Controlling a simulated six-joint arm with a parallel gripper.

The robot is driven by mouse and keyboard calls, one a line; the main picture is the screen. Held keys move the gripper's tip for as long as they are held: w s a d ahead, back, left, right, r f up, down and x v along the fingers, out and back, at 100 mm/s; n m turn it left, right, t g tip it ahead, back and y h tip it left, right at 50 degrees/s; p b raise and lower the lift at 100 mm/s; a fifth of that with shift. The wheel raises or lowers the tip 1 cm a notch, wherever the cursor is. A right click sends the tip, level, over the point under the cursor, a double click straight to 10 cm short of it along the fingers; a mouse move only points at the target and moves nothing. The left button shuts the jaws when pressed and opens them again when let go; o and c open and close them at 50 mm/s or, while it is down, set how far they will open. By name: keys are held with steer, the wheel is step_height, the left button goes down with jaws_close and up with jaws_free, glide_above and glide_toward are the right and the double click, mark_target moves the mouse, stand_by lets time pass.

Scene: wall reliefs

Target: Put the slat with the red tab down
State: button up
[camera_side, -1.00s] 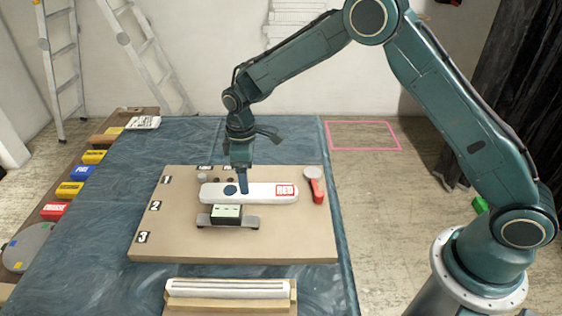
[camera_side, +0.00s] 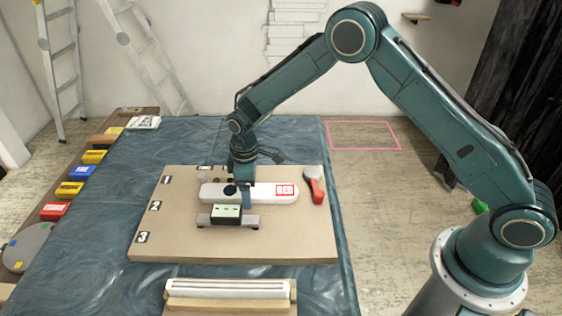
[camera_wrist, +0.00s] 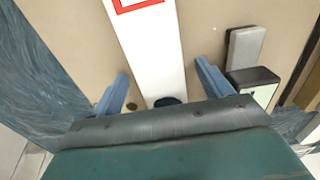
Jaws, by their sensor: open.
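The white slat (camera_side: 266,192) lies lengthwise across the upper part of the tan board (camera_side: 290,235). A red-edged label is near its right end and a dark round spot near its left. In the wrist view the slat (camera_wrist: 150,50) runs between the two blue fingers of my gripper (camera_wrist: 162,70). The fingers are open, one on each side of the slat, with a gap to each edge. In the side view my gripper (camera_side: 243,188) is low over the slat's left half and hides part of it. I cannot see exactly how the slat's underside rests.
A small black box with a pale green face (camera_side: 227,212) stands on a grey bar (camera_side: 248,222), close in front of the slat. A red-handled tool (camera_side: 317,190) lies right of the slat. A white-topped wooden holder (camera_side: 230,290) is at the front. The board's lower part is clear.

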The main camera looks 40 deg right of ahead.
stand_by(0.4)
steer(key=c, duration=1.3)
steer(key=shift+o, duration=0.2)
steer(key=shift+r, duration=0.1)
step_height(320, 180, up, 20)
